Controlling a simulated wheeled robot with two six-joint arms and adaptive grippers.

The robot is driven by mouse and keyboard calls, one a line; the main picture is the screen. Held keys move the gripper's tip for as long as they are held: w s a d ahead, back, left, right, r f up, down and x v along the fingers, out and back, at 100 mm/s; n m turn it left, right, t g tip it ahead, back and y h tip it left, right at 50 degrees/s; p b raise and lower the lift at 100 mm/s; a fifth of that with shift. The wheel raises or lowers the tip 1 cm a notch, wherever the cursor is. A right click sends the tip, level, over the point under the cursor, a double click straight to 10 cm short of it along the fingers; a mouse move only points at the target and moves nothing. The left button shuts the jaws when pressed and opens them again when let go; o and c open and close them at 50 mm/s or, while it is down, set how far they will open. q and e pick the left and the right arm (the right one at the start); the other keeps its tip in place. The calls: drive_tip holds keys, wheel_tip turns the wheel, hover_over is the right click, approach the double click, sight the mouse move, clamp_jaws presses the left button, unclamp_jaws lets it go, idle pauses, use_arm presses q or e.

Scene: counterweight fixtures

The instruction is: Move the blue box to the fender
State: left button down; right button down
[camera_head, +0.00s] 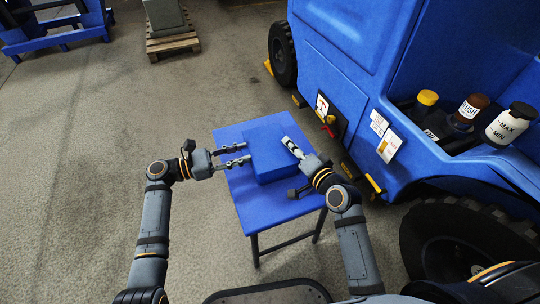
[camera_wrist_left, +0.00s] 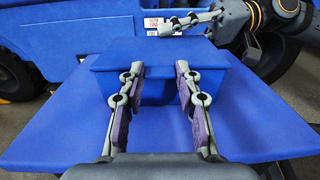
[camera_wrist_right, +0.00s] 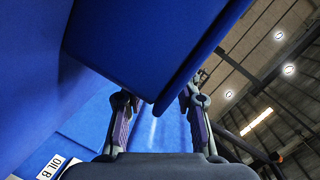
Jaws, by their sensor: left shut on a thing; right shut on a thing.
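The blue box (camera_head: 265,140) sits on the blue-topped small table (camera_head: 235,190). It also shows in the left wrist view (camera_wrist_left: 165,62), and a blue slab edge that I take as the box fills the upper right wrist view (camera_wrist_right: 125,45). My left gripper (camera_head: 247,153) is at the box's left side, shut on it with its two fingers spread apart (camera_wrist_left: 155,88). My right gripper (camera_head: 287,142) is at the box's right side, shut on it, fingers also spread (camera_wrist_right: 160,100). The blue fender (camera_head: 445,165) of the vehicle curves over the wheel at the right.
The blue vehicle (camera_head: 350,50) stands close to the right of the table. Several bottles, one a white one (camera_head: 510,125), stand in its recess. A grey block on a pallet (camera_head: 172,42) and a blue frame (camera_head: 60,38) are at the back. The concrete floor at left is clear.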

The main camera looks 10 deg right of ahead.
use_arm(q)
drive_tip(key=shift+d, duration=0.15)
use_arm(e)
drive_tip(key=shift+a, duration=0.15)
